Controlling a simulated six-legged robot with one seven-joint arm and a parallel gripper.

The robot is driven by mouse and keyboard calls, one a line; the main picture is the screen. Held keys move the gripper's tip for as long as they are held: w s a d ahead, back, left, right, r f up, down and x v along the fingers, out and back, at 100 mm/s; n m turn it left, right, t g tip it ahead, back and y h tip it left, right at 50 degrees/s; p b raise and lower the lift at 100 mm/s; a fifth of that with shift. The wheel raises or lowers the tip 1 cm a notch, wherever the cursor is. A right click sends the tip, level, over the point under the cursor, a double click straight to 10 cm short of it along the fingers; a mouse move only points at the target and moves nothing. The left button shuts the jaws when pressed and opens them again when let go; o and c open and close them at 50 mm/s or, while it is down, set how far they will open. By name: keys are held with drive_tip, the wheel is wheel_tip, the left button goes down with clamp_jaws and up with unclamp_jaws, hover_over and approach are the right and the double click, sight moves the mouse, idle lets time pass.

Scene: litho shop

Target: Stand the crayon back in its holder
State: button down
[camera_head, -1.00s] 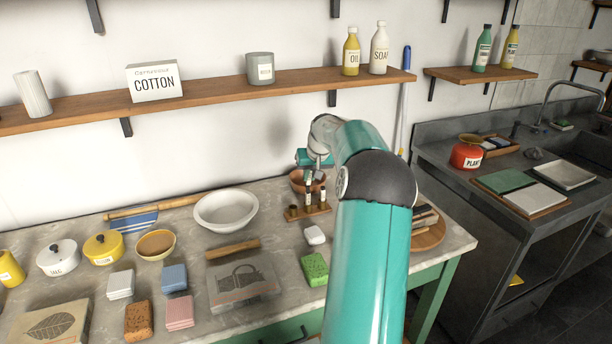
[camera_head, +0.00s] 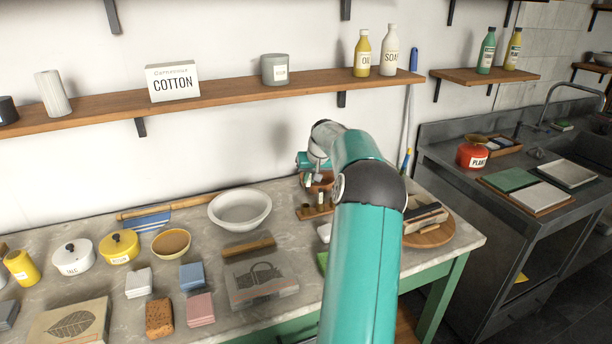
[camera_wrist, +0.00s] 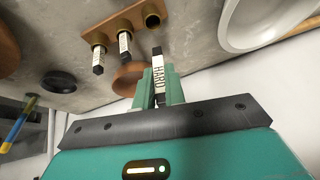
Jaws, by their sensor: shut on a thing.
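The crayon (camera_wrist: 157,65), a dark stick with a white label reading HARD, is held between the green fingers of my gripper (camera_wrist: 159,88), seen in the wrist view. Its dark tip points toward the holder. The holder (camera_wrist: 111,27) is a brown wooden strip with brass cups. Two labelled crayons (camera_wrist: 124,44) (camera_wrist: 98,58) stand in two of its cups, and the end cup (camera_wrist: 152,18) is empty. The crayon's tip appears close to this empty cup, but I cannot tell the gap. In the head view the holder (camera_head: 318,212) is partly covered by my arm.
A brown bowl (camera_wrist: 128,78) is close by the holder. A white bowl (camera_head: 240,209) stands to the left on the stone worktop. A round wooden board (camera_head: 432,235) lies right of my arm. A wall shelf (camera_head: 220,97) runs above.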

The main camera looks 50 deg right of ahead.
sight(308, 185)
drive_tip(key=shift+w+a+f, duration=0.2)
drive_tip(key=shift+w+f, duration=0.1)
drive_tip(key=shift+f, duration=0.1)
drive_tip(key=shift+s+d+f, duration=0.1)
drive_tip(key=shift+s+f, duration=0.1)
drive_tip(key=shift+f, duration=0.4)
drive_tip(key=shift+w+f, duration=0.15)
drive_tip(key=shift+f, duration=2.9)
drive_tip(key=c, duration=1.4)
unclamp_jaws()
